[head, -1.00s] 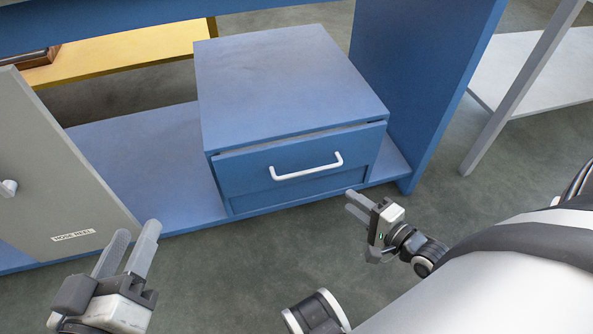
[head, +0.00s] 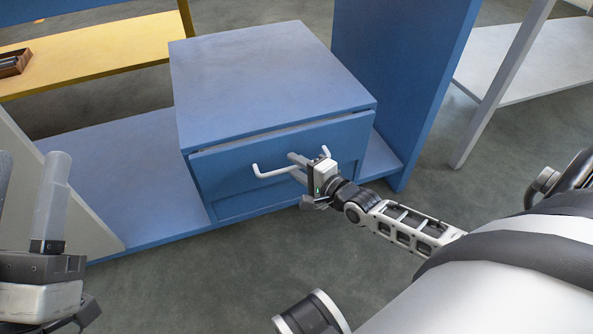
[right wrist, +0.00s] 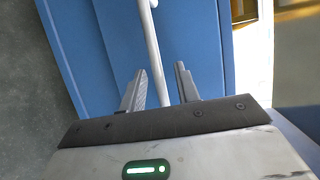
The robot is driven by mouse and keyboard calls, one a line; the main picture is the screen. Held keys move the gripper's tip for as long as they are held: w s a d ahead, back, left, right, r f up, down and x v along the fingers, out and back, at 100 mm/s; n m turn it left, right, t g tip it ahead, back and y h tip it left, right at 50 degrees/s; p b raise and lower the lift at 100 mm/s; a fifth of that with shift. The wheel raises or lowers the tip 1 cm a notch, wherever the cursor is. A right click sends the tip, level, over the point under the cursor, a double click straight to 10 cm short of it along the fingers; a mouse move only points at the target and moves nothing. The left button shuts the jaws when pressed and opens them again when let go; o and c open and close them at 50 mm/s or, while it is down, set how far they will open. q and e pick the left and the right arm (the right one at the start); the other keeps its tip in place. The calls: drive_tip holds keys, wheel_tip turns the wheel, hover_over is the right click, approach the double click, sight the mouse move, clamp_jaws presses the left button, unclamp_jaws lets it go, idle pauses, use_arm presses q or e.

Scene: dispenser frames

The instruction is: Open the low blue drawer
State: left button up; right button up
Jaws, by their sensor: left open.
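The low blue drawer (head: 228,178) is in the blue cabinet box, with a narrow dark gap along its top edge. Its white bar handle (head: 268,173) crosses the front; its right part is partly hidden by my right gripper (head: 299,167). In the right wrist view, the handle (right wrist: 151,45) runs between the two fingers of my right gripper (right wrist: 160,85), which stand apart on either side of it. I see no clear grip on the bar. My left gripper (head: 28,185) is open and empty at the left edge, away from the drawer.
The blue cabinet box (head: 265,80) stands on a blue base shelf beside a blue upright panel (head: 400,80). A grey panel (head: 85,205) is at the left. A yellow shelf (head: 110,50) with a brown tray (head: 14,63) is behind. Floor in front is clear.

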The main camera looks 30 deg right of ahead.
drive_tip(key=shift+w, duration=0.3)
clamp_jaws()
drive_tip(key=shift+a, duration=0.1)
drive_tip(key=shift+s, duration=0.15)
